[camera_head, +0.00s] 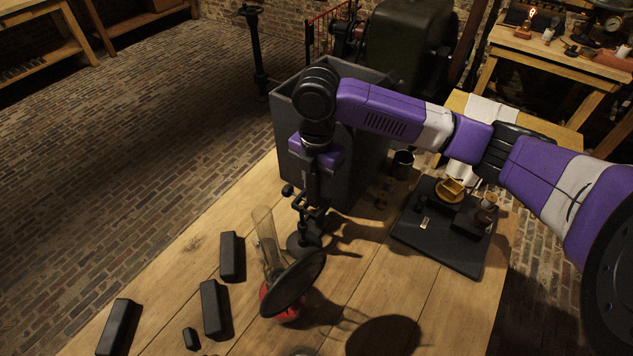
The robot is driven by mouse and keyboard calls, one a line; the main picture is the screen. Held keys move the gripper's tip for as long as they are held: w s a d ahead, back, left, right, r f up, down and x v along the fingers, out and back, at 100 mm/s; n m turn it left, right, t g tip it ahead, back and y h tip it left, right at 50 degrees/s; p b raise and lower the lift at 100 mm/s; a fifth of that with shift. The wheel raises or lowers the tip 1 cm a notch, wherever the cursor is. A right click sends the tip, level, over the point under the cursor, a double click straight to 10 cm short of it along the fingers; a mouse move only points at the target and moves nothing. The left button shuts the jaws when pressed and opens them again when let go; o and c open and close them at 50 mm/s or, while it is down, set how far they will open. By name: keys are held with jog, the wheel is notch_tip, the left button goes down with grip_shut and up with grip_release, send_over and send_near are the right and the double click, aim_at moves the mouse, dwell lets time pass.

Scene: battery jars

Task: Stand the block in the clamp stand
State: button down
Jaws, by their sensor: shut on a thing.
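My gripper (313,188) points down at the end of the purple arm, in front of the big grey box. It is shut on a dark thing that seems to be a block; its outline blends with the fingers and the clamp. The dark clamp stand (299,244) has a round base on the wooden table, with its clamp and small knobs directly below my gripper. Whether the held thing touches the clamp cannot be told. Other dark blocks lie on the table at the left: one near the stand (229,257), one in front (210,309), and one at the edge (119,326).
A clear glass tube (267,238), a black disc (293,283) and a red object (280,307) stand close in front of the stand. The tall grey box (290,150) stands behind. A black board (445,245) with brass apparatus lies at the right.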

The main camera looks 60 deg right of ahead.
jog(key=shift+s+a+f, duration=0.2)
jog(key=shift+s+f, duration=0.05)
jog(key=shift+f, duration=0.3)
jog(key=c, duration=1)
grip_release()
jog(key=r, duration=0.8)
jog(key=shift+w+d+r+b, duration=0.2)
jog(key=shift+r+b, duration=0.15)
jog(key=shift+r, duration=0.05)
